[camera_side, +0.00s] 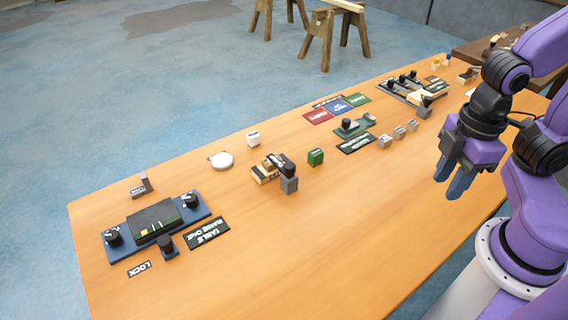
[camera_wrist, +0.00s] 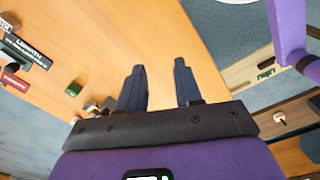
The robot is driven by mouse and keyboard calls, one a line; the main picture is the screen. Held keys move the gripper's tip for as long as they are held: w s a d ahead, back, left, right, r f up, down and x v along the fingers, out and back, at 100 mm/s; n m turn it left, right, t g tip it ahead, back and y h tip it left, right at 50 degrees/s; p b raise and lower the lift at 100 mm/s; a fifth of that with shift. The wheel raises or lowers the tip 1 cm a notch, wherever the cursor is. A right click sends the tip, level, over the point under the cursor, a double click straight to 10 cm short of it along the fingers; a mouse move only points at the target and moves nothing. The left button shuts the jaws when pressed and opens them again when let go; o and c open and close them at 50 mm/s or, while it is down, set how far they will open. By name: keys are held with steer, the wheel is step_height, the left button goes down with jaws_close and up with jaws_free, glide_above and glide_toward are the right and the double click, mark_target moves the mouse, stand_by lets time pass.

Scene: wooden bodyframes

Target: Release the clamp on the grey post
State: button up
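A grey post (camera_side: 289,185) with a black clamp (camera_side: 287,167) on top stands mid-table in the side view, against a small stack of wooden pieces (camera_side: 265,172). A second grey block (camera_side: 424,111) with a black top stands farther back right, beside a pale wooden piece. I cannot tell from the labels which is the task's post. My gripper (camera_side: 449,185) is open and empty, above the right edge of the table, well apart from both. In the wrist view its two fingers (camera_wrist: 160,64) are spread with bare table between them. No clamp is clear there.
A green block (camera_side: 315,157) and several small grey blocks (camera_side: 399,132) stand near the posts. A blue console (camera_side: 157,228) with black knobs is at the front left. A green fixture (camera_side: 354,126) and coloured cards (camera_side: 338,107) lie behind. The front middle table is clear.

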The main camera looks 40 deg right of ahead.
steer(key=shift+w+a, duration=0.1)
jaws_close()
steer(key=w+a+n+y, duration=0.1)
steer(key=w+a, duration=0.1)
steer(key=w, duration=0.4)
steer(key=w+a+n+g, duration=0.1)
steer(key=w+a, duration=0.2)
steer(key=w, duration=0.3)
steer(key=w+a+n+y, duration=0.1)
steer(key=w+a, duration=0.1)
steer(key=w, duration=0.3)
steer(key=w+d+f, duration=0.2)
steer(key=w, duration=0.5)
steer(key=w+d+f+n+y, duration=0.1)
steer(key=w+d+f, duration=0.2)
steer(key=w, duration=0.4)
steer(key=w+d+f+n+y, duration=0.1)
steer(key=w+d+f, duration=0.1)
steer(key=w, duration=0.5)
steer(key=shift+d+f+t, duration=0.15)
steer(key=shift+d+t, duration=0.2)
steer(key=shift+t, duration=0.05)
